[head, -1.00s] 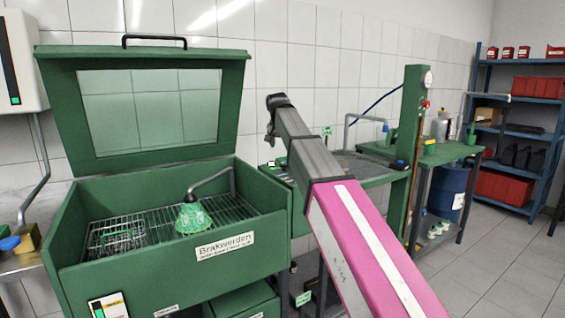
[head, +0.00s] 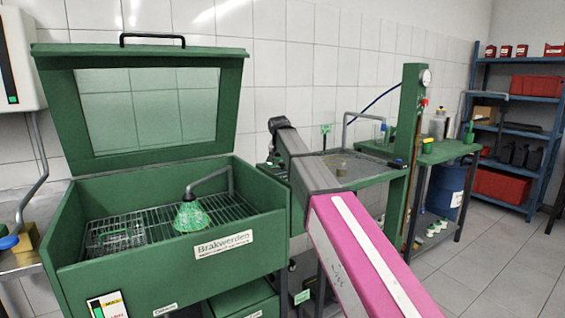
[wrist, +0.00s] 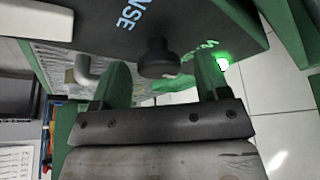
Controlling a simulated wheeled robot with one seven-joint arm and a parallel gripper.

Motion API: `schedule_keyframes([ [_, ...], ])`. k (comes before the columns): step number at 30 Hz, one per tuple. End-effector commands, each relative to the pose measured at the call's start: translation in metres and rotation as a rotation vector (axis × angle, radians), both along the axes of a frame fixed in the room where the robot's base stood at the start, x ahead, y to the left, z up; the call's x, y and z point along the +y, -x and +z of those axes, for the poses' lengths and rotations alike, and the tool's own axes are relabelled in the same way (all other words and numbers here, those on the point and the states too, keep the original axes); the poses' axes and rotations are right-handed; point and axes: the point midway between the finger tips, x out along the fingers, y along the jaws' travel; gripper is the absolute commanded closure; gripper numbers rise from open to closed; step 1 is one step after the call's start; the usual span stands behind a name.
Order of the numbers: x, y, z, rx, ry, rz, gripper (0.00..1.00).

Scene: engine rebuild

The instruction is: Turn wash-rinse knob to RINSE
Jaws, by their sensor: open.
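My gripper (wrist: 160,66) is open, with one green finger on each side of the knob in the picture. I cannot tell whether the fingers reach around it. In the head view my arm hides the gripper and knob.
The green washing cabinet (head: 165,270) stands at left with its lid (head: 57,110) raised. A green bench (head: 440,152) and a blue shelf rack (head: 521,132) stand at right. A green post (head: 406,130) rises near my arm. The tiled floor (head: 480,270) at lower right is clear.

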Motion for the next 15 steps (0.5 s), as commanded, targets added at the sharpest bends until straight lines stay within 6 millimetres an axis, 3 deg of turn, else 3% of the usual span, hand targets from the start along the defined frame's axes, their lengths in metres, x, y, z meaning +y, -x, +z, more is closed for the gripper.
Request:
schedule_keyframes([
  [2,-0.0001,0.0001,0.0002,0.0,0.0,0.0,0.35],
  [6,-0.0001,0.0001,0.0002,0.0,0.0,0.0,0.8],
  [15,-0.0002,0.0004,0.0003,0.001,-0.001,0.02,0.8],
])
